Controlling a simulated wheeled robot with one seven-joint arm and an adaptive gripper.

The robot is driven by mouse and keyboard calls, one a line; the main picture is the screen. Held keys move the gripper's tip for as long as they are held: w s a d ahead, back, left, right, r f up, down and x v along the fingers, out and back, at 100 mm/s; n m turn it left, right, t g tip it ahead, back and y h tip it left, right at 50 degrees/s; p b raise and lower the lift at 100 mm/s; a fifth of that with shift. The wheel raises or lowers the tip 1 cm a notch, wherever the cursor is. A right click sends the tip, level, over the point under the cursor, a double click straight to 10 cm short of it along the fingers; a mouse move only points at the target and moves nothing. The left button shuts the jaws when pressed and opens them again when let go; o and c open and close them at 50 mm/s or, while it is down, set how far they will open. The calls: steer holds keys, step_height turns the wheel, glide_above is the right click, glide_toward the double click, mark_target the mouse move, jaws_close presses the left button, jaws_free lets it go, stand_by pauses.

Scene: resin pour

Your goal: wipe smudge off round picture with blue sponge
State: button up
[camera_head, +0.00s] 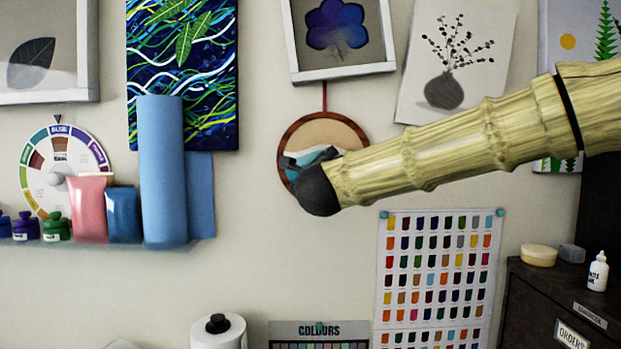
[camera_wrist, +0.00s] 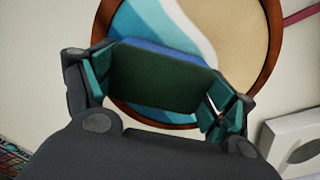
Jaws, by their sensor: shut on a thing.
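The round picture (camera_head: 325,131) hangs on the wall in a brown wooden frame, with blue, white and sand-coloured bands. It fills the upper part of the wrist view (camera_wrist: 240,35). My gripper (camera_wrist: 163,78) is shut on the sponge (camera_wrist: 158,84), which shows a dark green face and a blue edge between the fingers. The sponge is in front of the lower part of the picture; I cannot tell whether it touches. In the head view my gripper (camera_head: 304,166) covers the picture's lower part, and the sponge cannot be made out. I see no clear smudge; it may be hidden.
A framed purple flower (camera_head: 338,35) hangs just above the round picture. A colour chart (camera_head: 435,270) is pinned below my arm. A shelf (camera_head: 100,243) with jars and a tall blue roll (camera_head: 162,170) is at left. A dark cabinet (camera_head: 560,295) stands at right.

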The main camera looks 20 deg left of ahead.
steer(key=w+d+b, duration=0.2)
steer(key=d, duration=0.5)
steer(key=shift+w+b, duration=0.15)
steer(key=shift+b, duration=0.25)
stand_by(0.4)
steer(key=shift+a, duration=0.15)
steer(key=shift+s+a+b, duration=0.2)
steer(key=shift+s+a, duration=0.3)
steer(key=shift+a, duration=1.2)
steer(key=shift+s+a+b, duration=0.15)
steer(key=shift+s+a, duration=0.35)
steer(key=shift+a, duration=1.15)
steer(key=shift+s+a+b, duration=0.2)
steer(key=shift+s+a, duration=0.3)
steer(key=shift+a, duration=1.2)
steer(key=shift+c, duration=0.5)
steer(key=shift+a, duration=0.1)
steer(key=shift+w+r, duration=0.1)
steer(key=shift+w+d+b, duration=0.25)
steer(key=shift+d+b, duration=0.15)
steer(key=shift+d, duration=0.55)
steer(key=shift+w+d+b, duration=0.25)
steer(key=shift+d+b, duration=0.1)
steer(key=shift+d, duration=0.55)
steer(key=shift+d, duration=0.1)
steer(key=shift+w+d+b, duration=0.25)
steer(key=shift+d, duration=0.6)
steer(key=shift+w+d+b, duration=0.2)
steer(key=shift+d+b, duration=0.05)
steer(key=shift+d, duration=0.6)
